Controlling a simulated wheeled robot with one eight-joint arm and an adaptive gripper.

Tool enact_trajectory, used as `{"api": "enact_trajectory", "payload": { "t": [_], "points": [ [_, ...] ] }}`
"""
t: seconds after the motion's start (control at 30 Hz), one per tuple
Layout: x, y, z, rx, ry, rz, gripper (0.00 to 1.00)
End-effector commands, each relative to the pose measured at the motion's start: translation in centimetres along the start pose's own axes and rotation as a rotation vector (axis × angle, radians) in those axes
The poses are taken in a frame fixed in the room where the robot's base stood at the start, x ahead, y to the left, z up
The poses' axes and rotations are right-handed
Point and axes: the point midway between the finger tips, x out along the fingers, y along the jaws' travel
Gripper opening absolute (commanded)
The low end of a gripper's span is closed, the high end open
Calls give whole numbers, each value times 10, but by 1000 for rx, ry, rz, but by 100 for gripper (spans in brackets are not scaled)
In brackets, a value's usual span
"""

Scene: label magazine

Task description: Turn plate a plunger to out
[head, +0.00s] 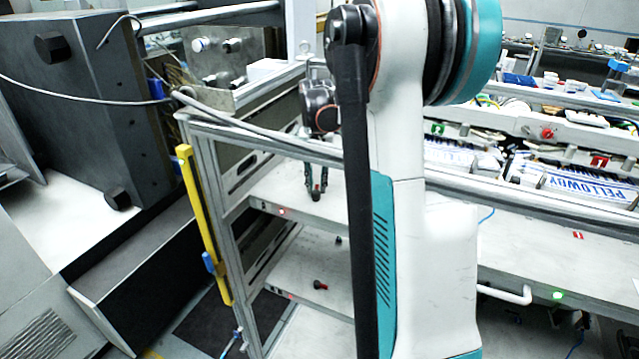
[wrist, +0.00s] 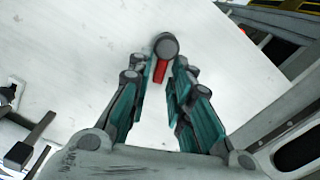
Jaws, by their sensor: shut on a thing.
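My gripper (wrist: 163,66) is shut on a plunger (wrist: 166,46), a round dark grey knob with a red bar below it in the wrist view. The fingers stand on either side of the red bar. In the head view my gripper (head: 316,187) reaches down to this plunger (head: 316,197) on the upper pale plate (head: 280,186). A second plunger (head: 320,285), dark with a red part, stands on the lower pale plate (head: 338,302). I see no letter telling which plate is a. My fingers partly hide the held plunger's base.
A metal frame post (head: 207,190) and a yellow bar (head: 200,215) with a blue clip stand left of the plates. A rail and cable pass above the upper plate. A large dark machine block (head: 85,100) fills the left. My arm hides the plates' right side.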

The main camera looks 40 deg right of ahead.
Motion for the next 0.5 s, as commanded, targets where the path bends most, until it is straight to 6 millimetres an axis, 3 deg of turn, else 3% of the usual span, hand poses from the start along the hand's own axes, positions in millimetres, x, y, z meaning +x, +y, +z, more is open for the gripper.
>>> {"api": "enact_trajectory", "payload": {
  "t": [0.5],
  "points": [
    [1,-13,4,-458,-2,0,0]
  ]
}}
